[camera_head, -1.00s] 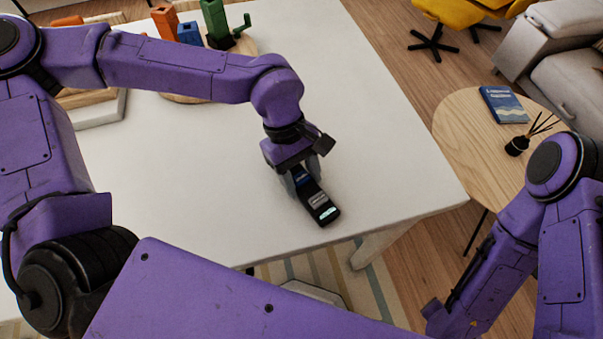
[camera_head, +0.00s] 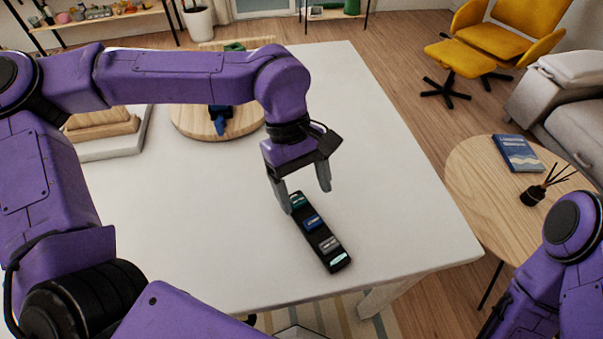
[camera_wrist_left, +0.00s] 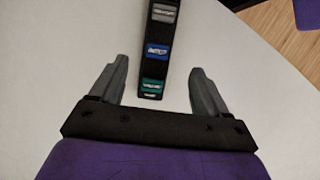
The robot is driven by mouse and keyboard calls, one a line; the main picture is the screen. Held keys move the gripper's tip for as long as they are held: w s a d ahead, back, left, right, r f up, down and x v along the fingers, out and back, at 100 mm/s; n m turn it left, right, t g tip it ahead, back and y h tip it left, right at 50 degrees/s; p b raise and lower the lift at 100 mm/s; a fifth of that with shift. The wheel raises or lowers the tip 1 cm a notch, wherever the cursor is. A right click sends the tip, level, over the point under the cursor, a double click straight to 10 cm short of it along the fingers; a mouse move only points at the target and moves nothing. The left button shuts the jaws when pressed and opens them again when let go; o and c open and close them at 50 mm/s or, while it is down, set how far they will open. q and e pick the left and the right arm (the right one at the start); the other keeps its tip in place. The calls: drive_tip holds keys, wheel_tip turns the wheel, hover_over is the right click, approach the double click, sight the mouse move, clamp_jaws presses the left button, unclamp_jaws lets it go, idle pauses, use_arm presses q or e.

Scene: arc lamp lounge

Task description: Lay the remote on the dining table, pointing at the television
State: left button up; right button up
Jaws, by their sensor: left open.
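The black remote (camera_head: 317,234) lies flat on the white dining table (camera_head: 400,200), close to its front right part. It has green, blue, grey and pale labels and lies slantwise, its far end toward my left gripper. My left gripper (camera_head: 309,195) is open above the far end of the remote, with its fingers apart. In the left wrist view the remote (camera_wrist_left: 158,50) runs between and beyond the open fingertips (camera_wrist_left: 158,75), touching neither. No television can be made out in these views. Of my right arm only purple links show, and its gripper is out of view.
A round wooden board (camera_head: 185,125) with a blue piece stands at the back of the table, beside stacked wooden pieces (camera_head: 100,130). A round side table (camera_head: 470,190) on the right holds a blue book (camera_head: 517,153) and a reed diffuser (camera_head: 535,194). The table's right side is clear.

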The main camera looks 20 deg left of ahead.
use_arm(q)
drive_tip(key=v, duration=0.3)
drive_tip(key=shift+w+a+r, duration=0.1)
drive_tip(key=shift+r, duration=0.25)
idle(1.9)
